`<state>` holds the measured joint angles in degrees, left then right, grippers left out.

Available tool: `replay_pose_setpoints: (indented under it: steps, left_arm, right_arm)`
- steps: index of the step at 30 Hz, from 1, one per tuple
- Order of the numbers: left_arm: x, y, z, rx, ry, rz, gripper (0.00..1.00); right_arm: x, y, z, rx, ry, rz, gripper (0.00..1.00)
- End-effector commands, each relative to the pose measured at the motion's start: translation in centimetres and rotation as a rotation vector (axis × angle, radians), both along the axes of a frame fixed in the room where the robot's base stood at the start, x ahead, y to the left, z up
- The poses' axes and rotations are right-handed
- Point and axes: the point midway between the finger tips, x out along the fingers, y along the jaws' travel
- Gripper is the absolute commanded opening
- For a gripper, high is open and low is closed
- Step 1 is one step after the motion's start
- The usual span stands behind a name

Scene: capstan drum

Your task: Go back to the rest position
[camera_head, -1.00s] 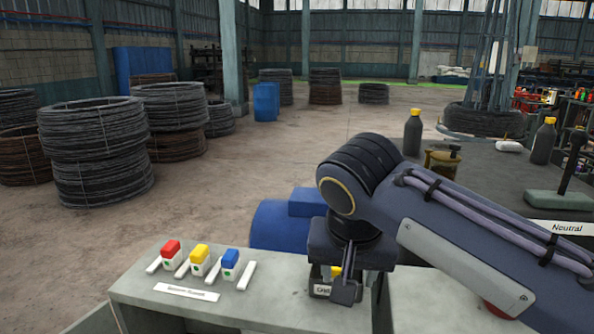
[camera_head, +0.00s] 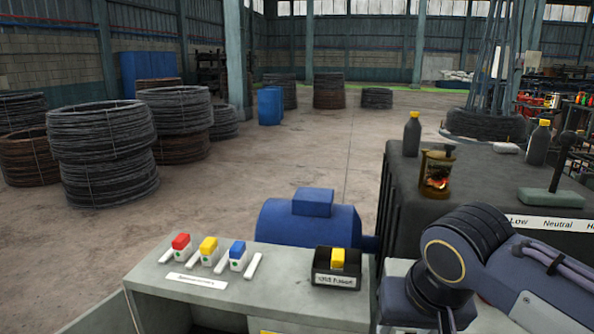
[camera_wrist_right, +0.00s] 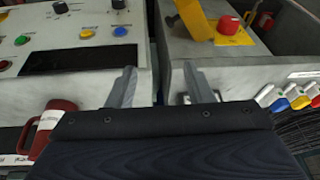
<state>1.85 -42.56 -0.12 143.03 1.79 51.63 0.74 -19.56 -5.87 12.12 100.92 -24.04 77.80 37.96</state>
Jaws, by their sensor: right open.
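My right gripper (camera_wrist_right: 160,70) is open and empty in the right wrist view, its two pale fingers apart over the gap between two grey panels. In the head view my right arm is at the lower right, and its gripper is mostly cut off by the bottom edge. My left gripper is not in view.
Red (camera_head: 181,241), yellow (camera_head: 208,244) and blue (camera_head: 237,249) switches sit on the console's left. A dark cabinet (camera_head: 400,210) with a lever (camera_head: 562,165) stands behind my arm. A red mug (camera_wrist_right: 52,125) and a red button (camera_wrist_right: 229,25) show near the gripper.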

Motion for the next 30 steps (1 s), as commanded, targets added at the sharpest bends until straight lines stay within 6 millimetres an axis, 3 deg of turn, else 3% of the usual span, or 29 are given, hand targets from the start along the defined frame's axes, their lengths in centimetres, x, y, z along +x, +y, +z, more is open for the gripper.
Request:
replay_pose_setpoints:
  steps: [7, 12, 15, 20, 30]
  left_arm:
    - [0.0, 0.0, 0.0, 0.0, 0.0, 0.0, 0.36]
    - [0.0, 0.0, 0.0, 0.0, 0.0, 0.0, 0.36]
    - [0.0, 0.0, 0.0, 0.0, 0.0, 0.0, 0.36]
    - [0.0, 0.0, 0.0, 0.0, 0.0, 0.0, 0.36]
    - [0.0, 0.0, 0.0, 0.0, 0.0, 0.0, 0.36]
  right_arm:
    - [-6.2, -4.6, -6.2, 0.135, -0.015, 0.025, 0.47]
    - [-10.7, -5.3, -11.2, 0.253, -0.094, 0.013, 0.47]
    - [-12.0, -5.1, -12.9, 0.288, -0.134, 0.005, 0.47]
    - [-12.6, -4.9, -13.8, 0.305, -0.159, 0.002, 0.47]
    - [-12.6, -4.8, -13.8, 0.304, -0.158, 0.005, 0.47]
